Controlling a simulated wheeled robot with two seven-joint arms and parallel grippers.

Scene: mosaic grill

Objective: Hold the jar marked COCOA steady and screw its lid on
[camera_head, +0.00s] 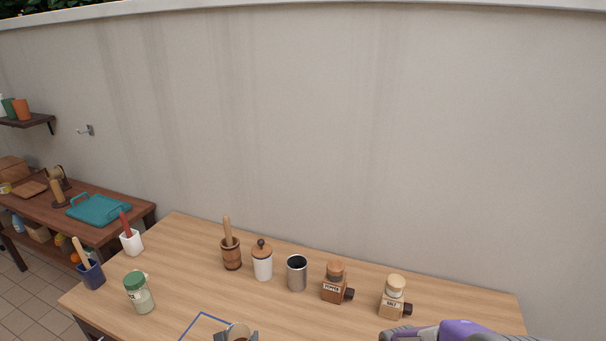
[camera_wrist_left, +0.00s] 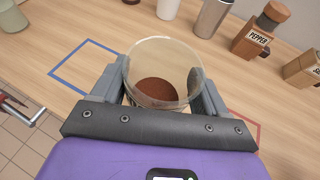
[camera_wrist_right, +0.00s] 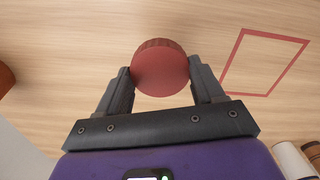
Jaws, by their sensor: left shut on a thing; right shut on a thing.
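An open clear jar (camera_wrist_left: 150,58) with brown powder inside is between the fingers of my left gripper (camera_wrist_left: 159,75), which is shut on it. I see into its mouth, with no lid on it; no COCOA marking is readable. The jar's top (camera_head: 238,331) also shows at the bottom edge of the head view, between my left fingertips (camera_head: 237,338). My right gripper (camera_wrist_right: 161,72) is shut on a round red-brown lid (camera_wrist_right: 161,72), apart from the jar. The lid is not visible in the head view.
A blue outline (camera_head: 203,317) lies near the jar and a red outline (camera_wrist_right: 236,62) near the lid. Behind stand a steel cup (camera_head: 297,274), a white jar (camera_head: 262,264), a pepper box (camera_head: 335,290) and a salt box (camera_head: 393,300). A green-lidded jar (camera_head: 139,298) stands left.

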